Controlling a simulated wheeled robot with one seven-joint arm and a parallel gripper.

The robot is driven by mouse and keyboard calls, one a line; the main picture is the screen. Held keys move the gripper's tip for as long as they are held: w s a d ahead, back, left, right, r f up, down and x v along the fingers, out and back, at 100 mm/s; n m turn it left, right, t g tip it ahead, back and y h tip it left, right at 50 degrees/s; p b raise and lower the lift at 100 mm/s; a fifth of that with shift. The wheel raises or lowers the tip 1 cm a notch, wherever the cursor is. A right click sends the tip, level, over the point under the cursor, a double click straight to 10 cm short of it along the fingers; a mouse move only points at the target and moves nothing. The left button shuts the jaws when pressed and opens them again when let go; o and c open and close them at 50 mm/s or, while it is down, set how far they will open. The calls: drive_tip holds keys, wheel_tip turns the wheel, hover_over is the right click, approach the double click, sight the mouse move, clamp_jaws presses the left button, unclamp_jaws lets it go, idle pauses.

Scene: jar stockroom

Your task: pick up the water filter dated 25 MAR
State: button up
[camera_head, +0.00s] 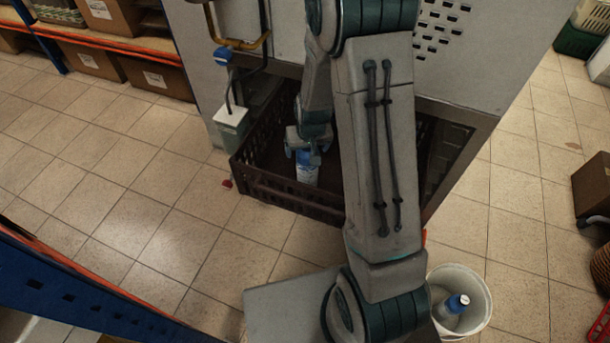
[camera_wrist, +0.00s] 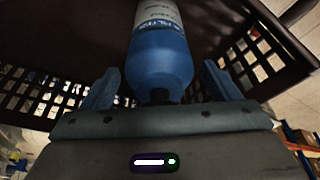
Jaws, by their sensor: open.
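A blue and white water filter (camera_head: 307,170) stands in the dark crate (camera_head: 290,194) on the floor, partly hidden by my arm. In the wrist view the filter (camera_wrist: 162,55) is close, its blue end between my two fingers, with lettering on its side; no date can be read. My gripper (camera_head: 304,152) is open around the filter's end, and its fingers show on either side of it in the wrist view (camera_wrist: 160,88), with small gaps. Another blue-capped bottle or filter (camera_head: 456,303) leans in a white bucket (camera_head: 470,275) at lower right; its date cannot be read.
Tiled floor (camera_head: 130,190) is clear at left.

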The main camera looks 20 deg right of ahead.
clamp_jaws()
drive_tip(key=shift+r, duration=0.1)
